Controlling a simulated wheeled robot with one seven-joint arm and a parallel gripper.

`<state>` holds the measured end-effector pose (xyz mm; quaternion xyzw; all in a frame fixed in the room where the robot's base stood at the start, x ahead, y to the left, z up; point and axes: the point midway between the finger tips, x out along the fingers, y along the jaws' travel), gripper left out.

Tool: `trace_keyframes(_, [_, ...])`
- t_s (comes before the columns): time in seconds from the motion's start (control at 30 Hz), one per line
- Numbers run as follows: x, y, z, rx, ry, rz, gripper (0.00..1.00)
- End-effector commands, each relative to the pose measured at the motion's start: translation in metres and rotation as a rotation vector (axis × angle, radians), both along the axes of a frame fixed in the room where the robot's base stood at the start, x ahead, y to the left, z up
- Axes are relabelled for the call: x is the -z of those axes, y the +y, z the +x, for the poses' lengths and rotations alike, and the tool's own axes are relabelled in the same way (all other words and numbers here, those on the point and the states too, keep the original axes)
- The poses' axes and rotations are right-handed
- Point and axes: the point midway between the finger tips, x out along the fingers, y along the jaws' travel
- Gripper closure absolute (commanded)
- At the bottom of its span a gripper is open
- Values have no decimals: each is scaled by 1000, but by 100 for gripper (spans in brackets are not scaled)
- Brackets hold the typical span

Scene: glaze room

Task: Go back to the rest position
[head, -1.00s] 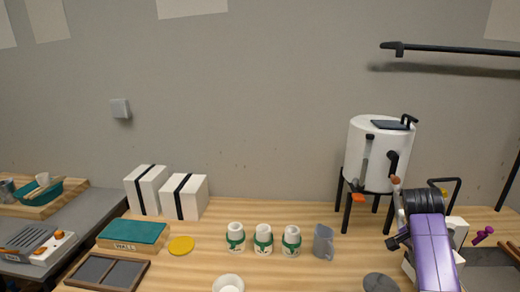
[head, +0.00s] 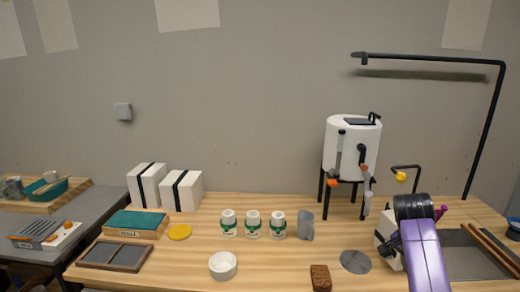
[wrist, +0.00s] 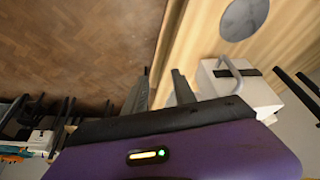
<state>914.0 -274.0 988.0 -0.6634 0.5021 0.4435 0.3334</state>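My purple arm (head: 425,255) with its black joint (head: 413,207) stands at the right of the bench in the head view; the fingers are not clear there. In the wrist view my gripper (wrist: 158,84) has its two grey fingers apart with nothing between them. It points past the bench edge, with wooden floor (wrist: 80,50) showing on the left. A white block with a black band and grey handle (wrist: 235,88) is to the right of the fingers, and a grey disc (wrist: 243,18) lies beyond.
On the bench (head: 190,262) are three green-banded jars (head: 253,226), a grey jug (head: 306,226), a white bowl (head: 222,266), a brown block (head: 320,278) and the grey disc (head: 355,262). A white urn on black legs (head: 351,147) stands behind. A black rail (head: 430,58) hangs overhead.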

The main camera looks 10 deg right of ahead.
Motion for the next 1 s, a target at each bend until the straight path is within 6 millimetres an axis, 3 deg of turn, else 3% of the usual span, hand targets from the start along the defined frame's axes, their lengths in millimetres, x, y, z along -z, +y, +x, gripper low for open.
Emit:
trace_keyframes(0.23, [-13, -9, 27, -104, -85, -60, 67])
trace_keyframes(0.47, [-46, -16, 63, -223, -235, -155, 67])
trace_keyframes(0.63, [-56, -14, 79, -335, -348, -247, 67])
trace_keyframes(0.83, [-50, 6, 82, -493, -483, -380, 67])
trace_keyframes(1.0, [-31, 41, 61, -638, -594, -501, 67])
